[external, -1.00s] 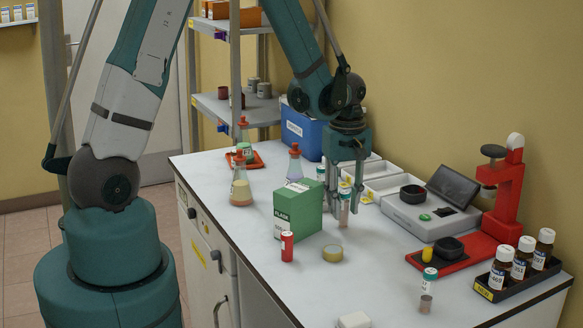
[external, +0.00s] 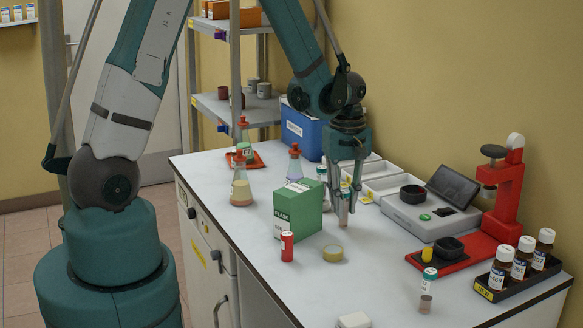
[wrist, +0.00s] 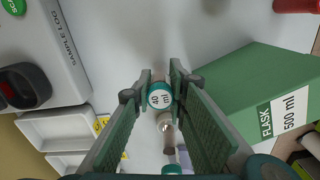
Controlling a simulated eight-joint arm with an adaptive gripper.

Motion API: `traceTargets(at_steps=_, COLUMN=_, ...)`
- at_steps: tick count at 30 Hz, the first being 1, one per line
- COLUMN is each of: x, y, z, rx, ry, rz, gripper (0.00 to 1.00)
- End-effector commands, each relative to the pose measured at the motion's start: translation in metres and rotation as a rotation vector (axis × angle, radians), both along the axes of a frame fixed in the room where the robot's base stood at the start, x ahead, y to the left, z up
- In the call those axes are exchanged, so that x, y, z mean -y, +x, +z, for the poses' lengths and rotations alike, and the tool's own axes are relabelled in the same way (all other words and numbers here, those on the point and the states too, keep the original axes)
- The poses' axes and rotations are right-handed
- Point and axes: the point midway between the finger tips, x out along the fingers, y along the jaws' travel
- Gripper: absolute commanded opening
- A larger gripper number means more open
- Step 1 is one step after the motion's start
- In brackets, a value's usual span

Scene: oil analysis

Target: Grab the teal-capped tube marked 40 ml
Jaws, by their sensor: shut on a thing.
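The teal-capped tube (wrist: 160,97) has a white cap top that reads 40 ml in the wrist view. My gripper (wrist: 160,92) is shut on it, with one fingertip on each side of the cap. In the external view the tube (external: 344,215) stands upright on the bench under my gripper (external: 346,193), beside the green box. A second teal-capped tube (external: 321,173) stands just behind, partly hidden by my gripper. A third teal-capped tube (external: 427,290) stands at the front right; its label is too small to read.
The green flask box (external: 298,209) is close on the left of my gripper. White trays (external: 388,184) and a grey sample-log device (external: 425,216) are to the right. Bench between is clear.

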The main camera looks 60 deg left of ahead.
Motion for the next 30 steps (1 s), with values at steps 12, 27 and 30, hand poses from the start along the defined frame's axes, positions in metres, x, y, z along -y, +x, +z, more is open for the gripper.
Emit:
traceTargets(at_steps=12, x=0.000, y=0.000, z=0.031, rx=0.000, ry=0.000, rz=0.000, gripper=0.04)
traceTargets(at_steps=27, x=0.000, y=0.000, z=0.086, rx=0.000, ry=0.000, rz=0.000, gripper=0.04)
traceTargets(at_steps=30, x=0.000, y=0.000, z=0.092, rx=0.000, ry=0.000, rz=0.000, gripper=0.04)
